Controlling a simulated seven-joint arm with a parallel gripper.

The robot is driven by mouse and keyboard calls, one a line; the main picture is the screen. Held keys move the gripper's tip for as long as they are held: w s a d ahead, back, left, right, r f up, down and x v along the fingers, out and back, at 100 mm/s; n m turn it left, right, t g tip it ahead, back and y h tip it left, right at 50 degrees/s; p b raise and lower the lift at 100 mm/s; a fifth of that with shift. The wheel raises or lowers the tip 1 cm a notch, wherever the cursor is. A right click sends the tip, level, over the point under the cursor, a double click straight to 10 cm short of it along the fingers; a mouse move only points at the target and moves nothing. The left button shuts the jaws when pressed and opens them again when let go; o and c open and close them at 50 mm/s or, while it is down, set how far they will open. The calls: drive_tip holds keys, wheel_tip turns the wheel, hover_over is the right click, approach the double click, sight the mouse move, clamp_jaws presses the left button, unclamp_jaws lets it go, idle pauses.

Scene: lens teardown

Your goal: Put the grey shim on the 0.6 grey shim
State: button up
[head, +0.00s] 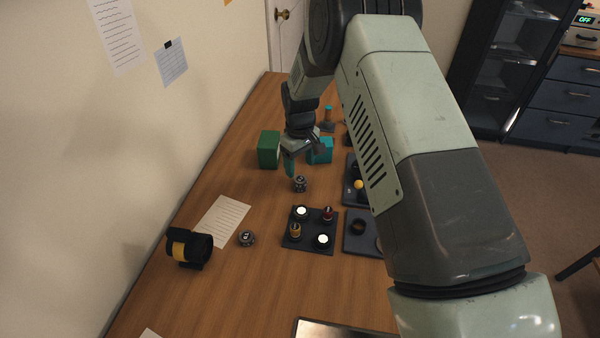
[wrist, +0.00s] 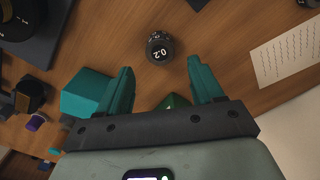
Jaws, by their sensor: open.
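A small dark grey shim stack marked 0.2 (wrist: 160,48) stands on the bare wood just beyond my fingertips in the wrist view. It also shows in the head view (head: 300,184), below my gripper. My gripper (wrist: 160,67) is open and empty, its teal fingers apart with the 0.2 piece lying between their lines. In the head view my gripper (head: 303,160) hangs above the table, behind that piece. A second dark grey round piece (head: 247,238) sits near the paper sheet; its label is too small to read. Its edge shows in the wrist view's top right corner (wrist: 307,3).
A green block (head: 269,149) and a teal block (head: 320,151) stand near my gripper. A black tray (head: 311,229) holds white, red and amber parts. More dark trays (head: 353,244) lie right, partly behind my arm. A black-and-yellow barrel (head: 188,248) lies left of the second piece.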

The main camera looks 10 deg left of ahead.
wheel_tip(320, 180, up, 8)
wheel_tip(320, 180, up, 14)
drive_tip(key=f+m+t, duration=0.1)
drive_tip(key=m, duration=0.1)
hover_over(300, 178)
drive_tip(key=s+d, duration=0.3)
drive_tip(key=d, duration=0.4)
drive_tip(key=s+d+r+m+t, duration=0.25)
drive_tip(key=s+d+r, duration=0.45)
drive_tip(key=r, duration=0.4)
drive_tip(key=s+d+r+m, duration=0.1)
drive_tip(key=s+d, duration=0.2)
drive_tip(key=s, duration=0.4)
drive_tip(key=s+d+r+m+t, duration=0.1)
drive_tip(key=s+d+r+m, duration=0.1)
drive_tip(key=s, duration=0.5)
drive_tip(key=s+d+r+m+t, duration=0.1)
drive_tip(key=s+d, duration=0.3)
drive_tip(key=s, duration=0.4)
drive_tip(key=shift+d+r+m, duration=0.15)
drive_tip(key=shift+r+m, duration=0.3)
drive_tip(key=shift+m, duration=0.3)
